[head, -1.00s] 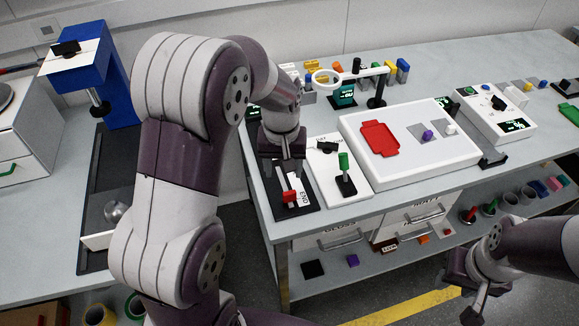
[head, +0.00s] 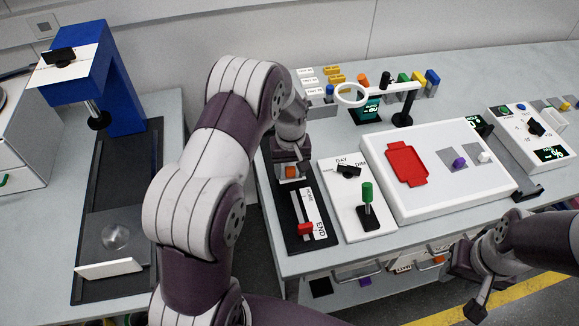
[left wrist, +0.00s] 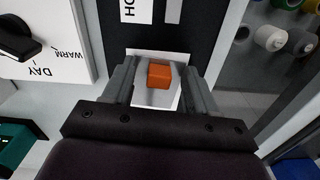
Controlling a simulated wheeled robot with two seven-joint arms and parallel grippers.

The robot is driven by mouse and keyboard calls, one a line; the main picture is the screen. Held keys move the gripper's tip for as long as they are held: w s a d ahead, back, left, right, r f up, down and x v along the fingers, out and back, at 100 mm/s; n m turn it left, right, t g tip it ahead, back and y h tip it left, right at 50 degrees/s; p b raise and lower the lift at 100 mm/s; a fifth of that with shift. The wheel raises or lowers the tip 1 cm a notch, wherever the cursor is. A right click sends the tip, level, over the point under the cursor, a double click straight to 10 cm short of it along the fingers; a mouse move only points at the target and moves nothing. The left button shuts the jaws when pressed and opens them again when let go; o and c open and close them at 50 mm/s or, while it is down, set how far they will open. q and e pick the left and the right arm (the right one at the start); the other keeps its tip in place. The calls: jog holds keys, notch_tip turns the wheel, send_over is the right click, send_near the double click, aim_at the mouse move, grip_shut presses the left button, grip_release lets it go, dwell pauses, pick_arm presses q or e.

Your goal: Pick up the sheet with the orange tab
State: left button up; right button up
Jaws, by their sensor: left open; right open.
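The orange tab (left wrist: 159,75) stands on a small white sheet (left wrist: 145,57) in the left wrist view. It also shows in the head view (head: 292,171), just under my left gripper (head: 291,163), at the back end of a black slider panel. In the left wrist view my left gripper (left wrist: 160,84) is open, with one finger on each side of the tab. Gaps show between the fingers and the tab. The near part of the sheet is hidden by the gripper. My right gripper (head: 470,290) is open and empty, low at the right of the head view.
Beside the black panel (head: 283,212) with a red slider knob (head: 305,229) stand a white dial panel with a green lever (head: 367,192) and a white light box (head: 440,197) with a red tray (head: 406,163). A magnifier (head: 351,95) stands behind. A blue press (head: 120,90) is left.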

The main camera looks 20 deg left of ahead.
pick_arm(q)
jog(key=shift+w, duration=0.15)
grip_shut()
